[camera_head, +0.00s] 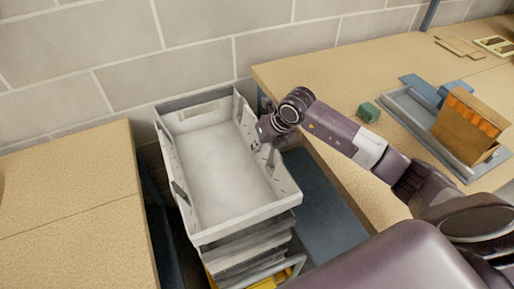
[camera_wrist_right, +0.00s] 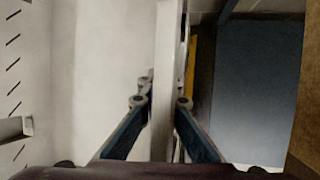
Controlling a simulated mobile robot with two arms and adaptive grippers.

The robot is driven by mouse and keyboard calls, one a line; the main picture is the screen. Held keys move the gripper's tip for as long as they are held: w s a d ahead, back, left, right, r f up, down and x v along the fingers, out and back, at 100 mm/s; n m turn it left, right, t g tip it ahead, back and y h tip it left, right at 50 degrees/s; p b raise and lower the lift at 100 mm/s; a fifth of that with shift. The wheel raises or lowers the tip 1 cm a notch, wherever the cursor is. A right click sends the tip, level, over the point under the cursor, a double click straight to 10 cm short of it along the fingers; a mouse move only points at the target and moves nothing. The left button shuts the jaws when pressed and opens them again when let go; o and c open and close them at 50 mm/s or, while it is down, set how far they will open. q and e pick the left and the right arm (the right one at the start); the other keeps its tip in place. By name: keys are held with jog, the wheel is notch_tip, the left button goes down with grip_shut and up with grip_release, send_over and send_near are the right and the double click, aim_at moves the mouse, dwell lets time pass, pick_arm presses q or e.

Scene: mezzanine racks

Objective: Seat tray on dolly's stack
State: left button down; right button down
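The pale grey tray (camera_head: 222,170) is open and empty, on top of a stack of darker grey trays (camera_head: 250,245) left of centre in the head view. I cannot tell whether its base is fully nested in the stack. My right gripper (camera_head: 259,138) is at the tray's right wall. In the right wrist view the wall (camera_wrist_right: 166,60) runs between the two fingers (camera_wrist_right: 162,104), which appear to pinch it from both sides. My left gripper is not in view. The dolly under the stack is mostly hidden; a metal rail (camera_head: 292,268) and some yellow show at its foot.
A tan table (camera_head: 75,205) stands close on the left. Another tan bench (camera_head: 350,75) on the right holds a grey tray with a brown box (camera_head: 468,125), a green block (camera_head: 368,112) and blue pieces. A block wall (camera_head: 190,45) is behind. Blue floor (camera_head: 310,195) shows right of the stack.

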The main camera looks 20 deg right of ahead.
jog(key=shift+f+b, duration=0.45)
jog(key=c, duration=2.4)
grip_release()
jog(key=shift+s+f, duration=0.1)
jog(key=shift+f, duration=0.1)
jog(key=shift+w+p+v, duration=0.15)
jog(key=shift+p+v, duration=0.95)
jog(key=shift+v, duration=0.4)
jog(key=shift+w+p+v, duration=0.1)
jog(key=shift+p+v, duration=0.95)
jog(key=shift+v, duration=0.45)
jog(key=p+v, duration=0.3)
jog(key=v, duration=0.2)
jog(key=shift+s+d+r, duration=0.1)
